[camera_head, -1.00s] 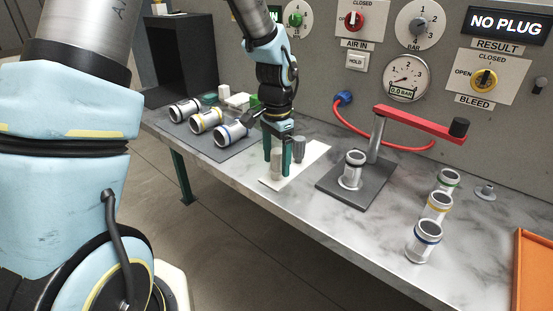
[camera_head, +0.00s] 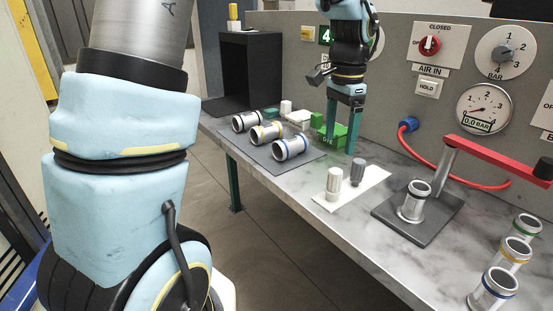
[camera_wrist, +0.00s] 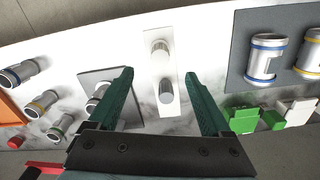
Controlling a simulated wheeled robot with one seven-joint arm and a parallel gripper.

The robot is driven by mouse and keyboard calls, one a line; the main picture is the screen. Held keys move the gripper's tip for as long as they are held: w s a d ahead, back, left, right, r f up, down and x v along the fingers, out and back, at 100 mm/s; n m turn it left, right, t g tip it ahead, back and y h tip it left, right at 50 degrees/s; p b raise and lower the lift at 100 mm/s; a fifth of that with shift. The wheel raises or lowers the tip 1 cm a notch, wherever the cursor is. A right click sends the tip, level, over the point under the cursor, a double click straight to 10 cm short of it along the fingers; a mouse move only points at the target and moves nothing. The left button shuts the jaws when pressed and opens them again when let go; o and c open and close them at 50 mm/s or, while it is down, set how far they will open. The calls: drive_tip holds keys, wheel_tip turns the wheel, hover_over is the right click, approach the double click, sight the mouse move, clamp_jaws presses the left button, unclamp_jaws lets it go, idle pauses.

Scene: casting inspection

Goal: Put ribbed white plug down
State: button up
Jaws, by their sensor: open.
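The ribbed white plug (camera_head: 334,184) stands upright on a white mat (camera_head: 372,181) on the bench, near the mat's left end. A grey plug (camera_head: 357,171) stands beside it, apart from it. My gripper (camera_head: 341,150) is open and empty, raised above and behind the plugs, its fingers pointing down. In the wrist view the white plug (camera_wrist: 160,49) and the grey plug (camera_wrist: 166,91) lie between the lines of the two spread fingers, touching neither.
Three banded cylinders (camera_head: 291,148) lie on a dark mat to the left, with a green block (camera_head: 320,131) behind them. A fixture plate (camera_head: 430,222) with a cylinder and red lever stands right. Three more cylinders (camera_head: 494,289) stand at the far right.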

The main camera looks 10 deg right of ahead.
drive_tip(key=s+a+f+n, duration=0.1)
drive_tip(key=a+n, duration=0.3)
drive_tip(key=a, duration=0.5)
drive_tip(key=s+a+f+n+t, duration=0.1)
drive_tip(key=a+f+n, duration=0.2)
drive_tip(key=a, duration=0.7)
drive_tip(key=s+a+f+n, duration=0.1)
drive_tip(key=a+f+n, duration=0.2)
drive_tip(key=a+n, duration=0.4)
drive_tip(key=a, duration=0.2)
drive_tip(key=shift+a+t, duration=0.3)
drive_tip(key=shift+a, duration=0.05)
